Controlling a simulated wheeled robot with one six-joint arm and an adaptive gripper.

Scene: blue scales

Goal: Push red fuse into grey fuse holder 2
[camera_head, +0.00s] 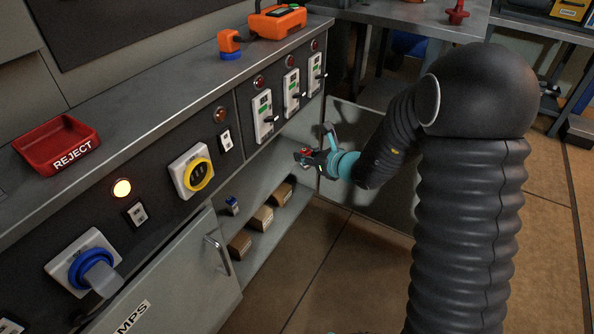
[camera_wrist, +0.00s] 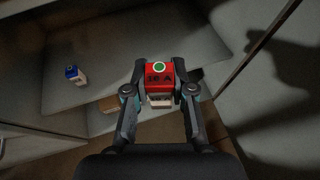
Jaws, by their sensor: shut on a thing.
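My gripper (camera_head: 303,157) is shut on the red fuse (camera_wrist: 159,72), with a finger on each side. The fuse shows a green dot and dark lettering on its red face, with a pale part below. In the head view the fuse (camera_head: 302,153) is small and partly hidden by my gripper, held in front of the cabinet's open lower bay. Three light grey units with green marks and dark levers (camera_head: 263,115) (camera_head: 291,92) (camera_head: 315,72) are on the panel above. I cannot tell which, if any, is grey fuse holder 2. My gripper also shows in the wrist view (camera_wrist: 160,80).
A red REJECT tray (camera_head: 57,146) and orange devices (camera_head: 276,21) sit on the cabinet top. A cabinet door handle (camera_head: 217,254) projects below.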

